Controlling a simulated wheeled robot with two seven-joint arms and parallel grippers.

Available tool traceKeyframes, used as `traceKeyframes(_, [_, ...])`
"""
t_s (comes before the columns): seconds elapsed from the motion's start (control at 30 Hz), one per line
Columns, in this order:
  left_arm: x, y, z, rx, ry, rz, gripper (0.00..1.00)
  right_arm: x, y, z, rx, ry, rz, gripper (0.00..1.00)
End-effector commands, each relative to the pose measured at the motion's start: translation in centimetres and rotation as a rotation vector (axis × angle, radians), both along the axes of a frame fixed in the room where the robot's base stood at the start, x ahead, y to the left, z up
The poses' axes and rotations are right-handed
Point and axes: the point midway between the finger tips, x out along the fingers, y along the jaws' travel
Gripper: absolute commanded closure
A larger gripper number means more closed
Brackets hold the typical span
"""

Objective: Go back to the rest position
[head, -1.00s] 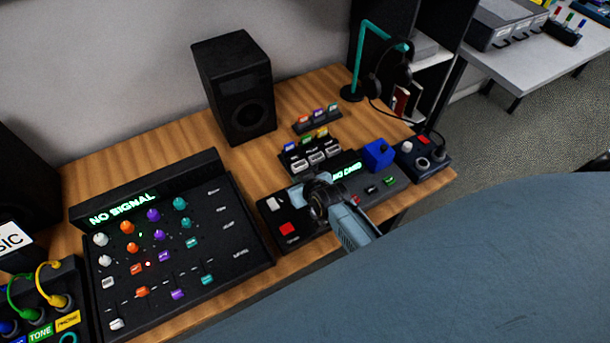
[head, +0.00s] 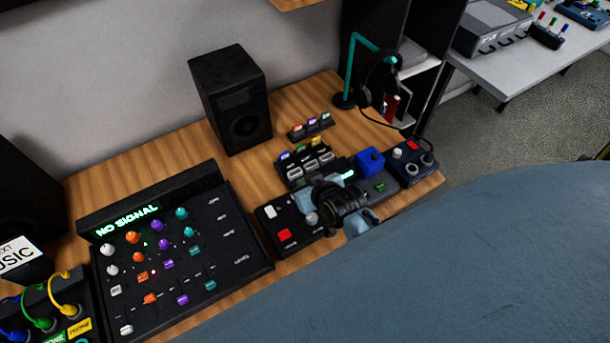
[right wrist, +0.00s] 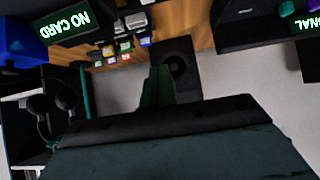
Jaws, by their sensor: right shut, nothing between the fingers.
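My right gripper (head: 318,198) is in the head view, just above the dark control box with the red button (head: 285,234) at the front right of the desk. Its wrist hides part of that box. In the right wrist view its dark green fingers (right wrist: 160,88) are shut together with nothing between them, and they overlap the black speaker in the picture. My left gripper is not in view.
The wooden desk (head: 150,170) holds a mixer panel reading NO SIGNAL (head: 180,250), a black speaker (head: 230,100), small card racks (head: 305,165), a blue block (head: 370,160) and a headphone stand (head: 350,75). Plugged cables (head: 40,310) stand at lower left.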

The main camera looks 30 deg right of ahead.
Motion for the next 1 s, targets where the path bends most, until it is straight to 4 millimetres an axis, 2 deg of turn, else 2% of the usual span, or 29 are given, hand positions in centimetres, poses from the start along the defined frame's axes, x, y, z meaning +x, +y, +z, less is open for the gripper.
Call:
traceKeyframes(0.67, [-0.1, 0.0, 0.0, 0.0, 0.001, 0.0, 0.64, -0.6, 0.0, 0.3, -0.003, 0.014, 0.005, 1.0])
traceKeyframes(0.77, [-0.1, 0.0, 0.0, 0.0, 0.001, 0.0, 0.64, -2.3, 0.0, 1.0, -0.013, 0.07, 0.022, 1.0])
traceKeyframes(1.0, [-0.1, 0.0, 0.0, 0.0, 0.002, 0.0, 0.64, -9.5, 0.4, 4.0, -0.045, 0.288, 0.079, 1.0])
